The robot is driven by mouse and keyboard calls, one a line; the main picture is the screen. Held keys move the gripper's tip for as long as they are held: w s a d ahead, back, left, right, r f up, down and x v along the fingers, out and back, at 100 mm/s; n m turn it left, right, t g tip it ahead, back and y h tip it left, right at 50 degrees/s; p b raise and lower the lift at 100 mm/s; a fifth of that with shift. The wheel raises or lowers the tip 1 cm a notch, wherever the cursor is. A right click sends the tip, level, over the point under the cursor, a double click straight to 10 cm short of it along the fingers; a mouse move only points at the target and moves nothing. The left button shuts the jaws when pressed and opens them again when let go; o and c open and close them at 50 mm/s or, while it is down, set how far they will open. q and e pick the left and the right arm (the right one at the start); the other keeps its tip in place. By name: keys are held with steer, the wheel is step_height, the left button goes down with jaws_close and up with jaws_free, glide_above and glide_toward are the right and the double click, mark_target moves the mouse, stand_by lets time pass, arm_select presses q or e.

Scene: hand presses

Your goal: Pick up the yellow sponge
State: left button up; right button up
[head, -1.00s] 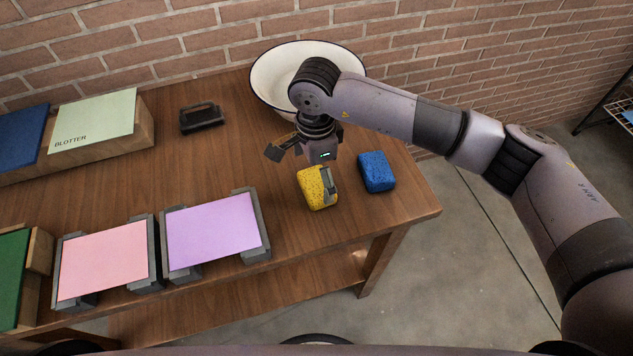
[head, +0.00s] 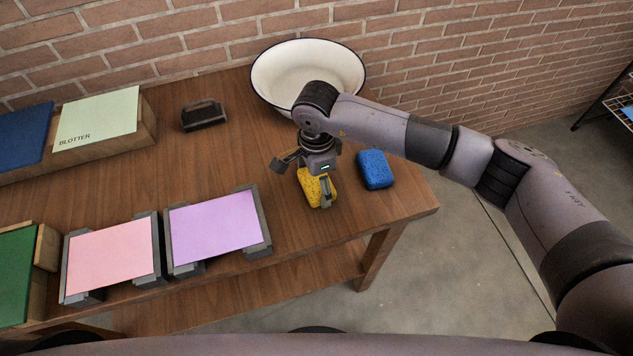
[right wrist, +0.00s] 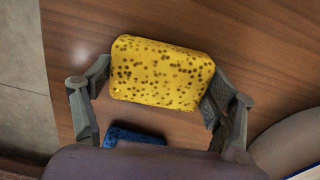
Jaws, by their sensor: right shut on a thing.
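The yellow sponge (head: 313,190) lies near the right end of the wooden table. In the right wrist view the sponge (right wrist: 162,73) shows its speckled top, with a finger at each side. My right gripper (head: 313,186) is over the sponge from above and shut on it. In the right wrist view the right gripper's (right wrist: 155,85) right finger lies against the sponge; the left finger is beside its left edge. The sponge seems to be on or very near the tabletop. My left gripper is not in view.
A blue sponge (head: 375,169) lies just right of the yellow one. A white basin (head: 310,68) stands behind. A black-handled block (head: 203,115), a pad marked BLOTTER (head: 97,117) and pink (head: 112,256) and purple (head: 214,227) plates are to the left. Table wood between them is bare.

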mark_target(316, 180)
steer(key=shift+c, duration=0.5)
steer(key=shift+r, duration=0.6)
step_height(316, 180, up, 19)
steer(key=b, duration=0.4)
steer(key=shift+b, duration=0.35)
steer(key=o, duration=0.3)
steer(key=shift+f, duration=0.1)
steer(key=c, duration=0.5)
